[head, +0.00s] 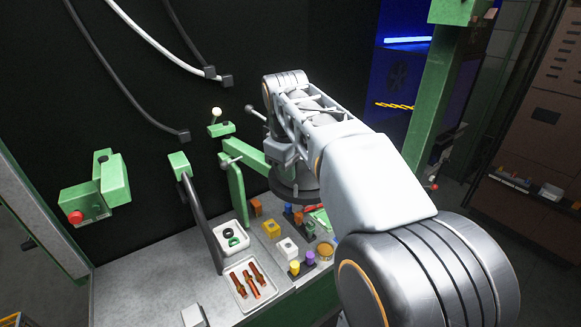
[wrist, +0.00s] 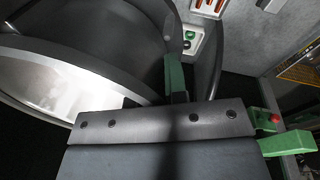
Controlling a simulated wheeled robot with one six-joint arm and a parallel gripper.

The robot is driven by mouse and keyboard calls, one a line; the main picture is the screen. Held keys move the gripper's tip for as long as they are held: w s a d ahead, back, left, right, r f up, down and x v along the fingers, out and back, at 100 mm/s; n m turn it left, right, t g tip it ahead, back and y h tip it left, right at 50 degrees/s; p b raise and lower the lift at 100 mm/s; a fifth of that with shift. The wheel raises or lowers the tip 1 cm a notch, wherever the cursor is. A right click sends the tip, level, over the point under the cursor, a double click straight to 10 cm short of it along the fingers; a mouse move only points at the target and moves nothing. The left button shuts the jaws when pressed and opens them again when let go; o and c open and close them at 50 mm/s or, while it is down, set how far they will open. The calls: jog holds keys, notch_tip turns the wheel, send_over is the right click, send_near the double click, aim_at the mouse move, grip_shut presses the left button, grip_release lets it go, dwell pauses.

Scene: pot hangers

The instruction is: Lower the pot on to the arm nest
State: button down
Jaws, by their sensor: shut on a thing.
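The pot is a dark round vessel (head: 297,189) below the end of my arm in the head view, mostly covered by it. In the wrist view a large dark round body with a bright metal band, which I take as the pot (wrist: 60,82), fills the upper left. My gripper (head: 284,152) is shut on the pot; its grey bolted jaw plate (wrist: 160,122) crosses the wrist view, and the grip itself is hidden. A green arm (head: 250,155) on a green post (head: 235,192) reaches towards the pot. The nest is hidden, and I cannot tell whether the pot touches it.
A grey bench (head: 160,275) holds a white tray with a green ring (head: 231,236), a tray of red-brown parts (head: 247,283) and several small coloured blocks. A dark slanted tube (head: 203,230) and a green box with a red button (head: 95,195) stand to the left.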

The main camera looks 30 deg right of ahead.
jog(key=c, duration=1.1)
grip_release()
jog(key=shift+f, duration=0.15)
jog(key=r, duration=0.4)
jog(key=s+a+r+p, duration=0.1)
jog(key=r, duration=0.9)
jog(key=shift+s+a+p, duration=0.2)
jog(key=shift+a+p, duration=0.05)
jog(key=shift+p, duration=0.05)
jog(key=shift+s+f, duration=0.15)
